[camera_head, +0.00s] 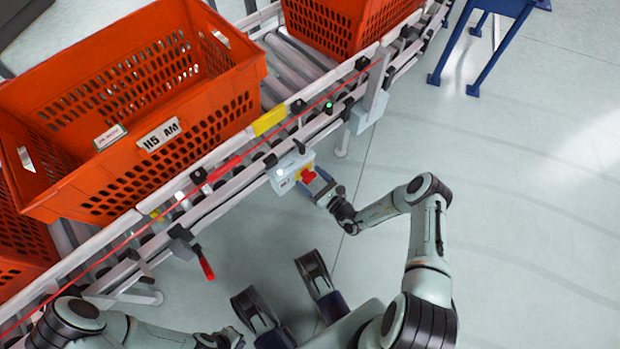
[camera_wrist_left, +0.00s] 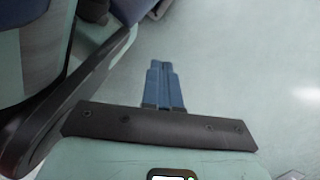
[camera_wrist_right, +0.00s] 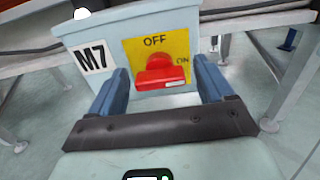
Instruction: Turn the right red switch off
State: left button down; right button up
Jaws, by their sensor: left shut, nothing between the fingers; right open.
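The red switch (camera_wrist_right: 160,75) sits on a yellow plate marked OFF at the top and ON at the right, on a pale box labelled M7 (camera_wrist_right: 92,57). Its handle lies roughly sideways. In the head view the red switch (camera_head: 307,175) is on the box on the conveyor's side. My right gripper (camera_wrist_right: 162,80) is open, with one blue finger on each side of the switch and slightly below it; contact cannot be told. In the head view, my right gripper (camera_head: 322,187) is beside the box. My left gripper (camera_wrist_left: 164,75) is shut and empty, away from the conveyor.
Orange totes (camera_head: 215,105) and (camera_head: 340,45) stand on the roller conveyor (camera_head: 225,165). A red-tipped handle (camera_head: 207,268) hangs from the conveyor further left. Blue legs (camera_head: 480,60) stand at the top right. The floor at the right is clear.

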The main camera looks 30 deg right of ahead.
pick_arm(q)
jog(key=shift+s+f, duration=0.1)
jog(key=shift+s, duration=0.2)
pick_arm(e)
jog(key=shift+w, duration=0.45)
